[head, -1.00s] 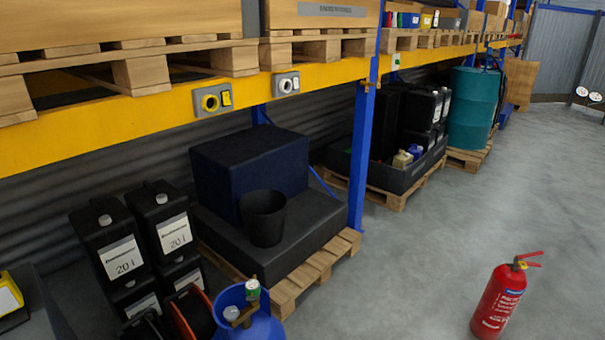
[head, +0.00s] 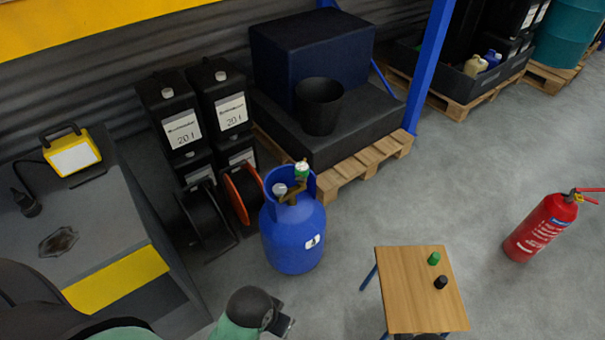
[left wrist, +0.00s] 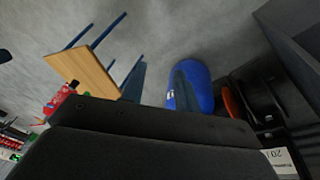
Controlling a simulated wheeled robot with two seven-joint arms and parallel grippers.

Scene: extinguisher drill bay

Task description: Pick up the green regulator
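A small green piece (head: 434,258), perhaps the green regulator, stands on a small wooden table (head: 400,300), beside a small black piece (head: 441,282). Another green part with a pale top (head: 302,168) sits at the top of the blue gas cylinder (head: 292,240), by its brass valve. The cylinder also shows in the left wrist view (left wrist: 190,88). My left gripper (head: 285,325) is low in the head view, between cylinder and table and apart from both. Its fingers cannot be made out. My right gripper cannot be made out.
A red fire extinguisher (head: 540,228) stands on the floor at right. Cable reels (head: 243,195) and black canisters (head: 182,130) are left of the cylinder. A grey bench (head: 100,225) with a yellow lamp (head: 71,158) is at left. Floor right of the table is clear.

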